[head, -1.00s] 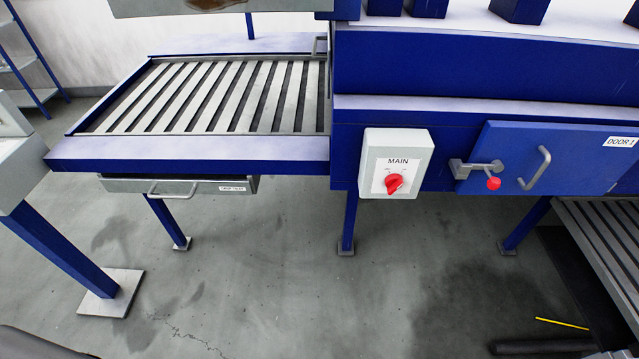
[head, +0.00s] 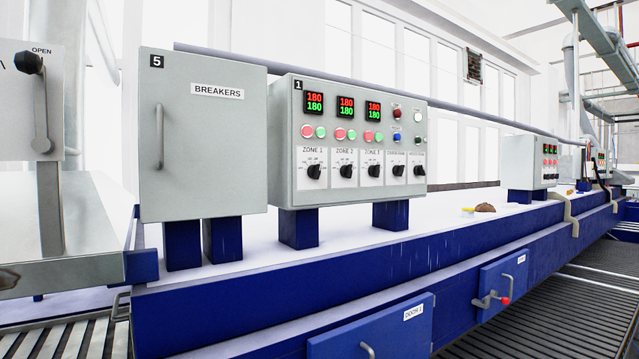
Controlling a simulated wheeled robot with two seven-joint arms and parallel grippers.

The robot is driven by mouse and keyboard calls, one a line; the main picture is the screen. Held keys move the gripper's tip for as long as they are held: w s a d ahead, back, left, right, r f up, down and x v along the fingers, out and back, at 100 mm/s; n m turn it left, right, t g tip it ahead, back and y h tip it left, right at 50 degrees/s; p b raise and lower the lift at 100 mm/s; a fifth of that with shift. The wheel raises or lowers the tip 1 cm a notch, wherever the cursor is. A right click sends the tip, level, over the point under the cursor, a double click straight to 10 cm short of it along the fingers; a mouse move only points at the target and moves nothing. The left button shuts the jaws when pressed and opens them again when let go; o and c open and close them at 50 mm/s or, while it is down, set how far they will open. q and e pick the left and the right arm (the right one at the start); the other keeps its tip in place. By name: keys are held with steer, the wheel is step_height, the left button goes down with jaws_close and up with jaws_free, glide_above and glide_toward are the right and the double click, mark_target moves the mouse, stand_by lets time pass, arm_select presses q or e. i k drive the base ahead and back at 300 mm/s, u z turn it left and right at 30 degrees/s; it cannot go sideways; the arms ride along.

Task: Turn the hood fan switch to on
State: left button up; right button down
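A grey control box numbered 1 (head: 350,145) stands on blue legs on the long blue machine. Several black rotary knobs line its lower front. Three are labelled ZONE 1 (head: 315,172), ZONE 2 (head: 346,172) and ZONE 3 (head: 374,171). To their right are a fourth knob (head: 398,170) and a fifth knob (head: 418,171); their labels are too small to read surely. I cannot tell which one is the hood fan switch or its exact setting. Neither gripper is in view.
A closed BREAKERS cabinet (head: 203,140) stands left of the control box. A grey housing with a black-knobbed lever (head: 33,64) marked OPEN is at the far left. The blue machine front (head: 250,300) carries doors with handles below. A smaller control box (head: 532,162) stands farther right.

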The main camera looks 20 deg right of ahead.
mark_target(418, 170)
steer(key=z, duration=3)
steer(key=i, duration=3.85)
steer(key=u, duration=1.65)
